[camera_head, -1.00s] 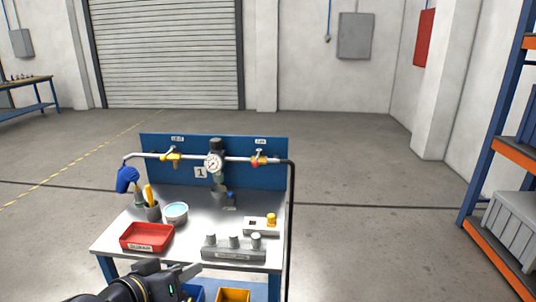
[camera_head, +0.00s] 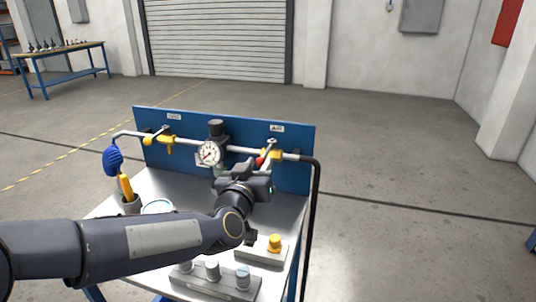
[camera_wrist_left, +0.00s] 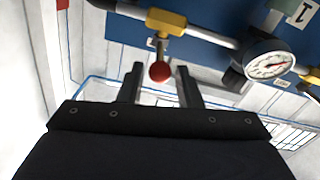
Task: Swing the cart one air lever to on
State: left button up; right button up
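The cart (camera_head: 285,212) carries a blue panel (camera_head: 240,128) with a pipe and two valves. The right-hand valve (camera_head: 274,152), below a label that seems to read AIR (camera_head: 277,128), has a lever with a red knob (camera_head: 260,161). My left gripper (camera_head: 252,165) is at this valve and partly hides it. In the left wrist view, the open fingers (camera_wrist_left: 161,80) stand on either side of the red knob (camera_wrist_left: 160,71), with visible gaps. The yellow valve body (camera_wrist_left: 166,21) is beyond them. I cannot tell the lever's exact angle. My right gripper is not in view.
A pressure gauge (camera_head: 209,153) and the left-hand yellow valve (camera_head: 167,143) sit along the same pipe. A black hose (camera_head: 314,220) runs down the cart's right side.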

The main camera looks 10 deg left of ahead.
aim_at(265, 153)
pick_arm(q)
jog(key=w, duration=0.5)
jog(key=shift+w, duration=0.15)
jog(key=shift+d, duration=0.1)
grip_shut()
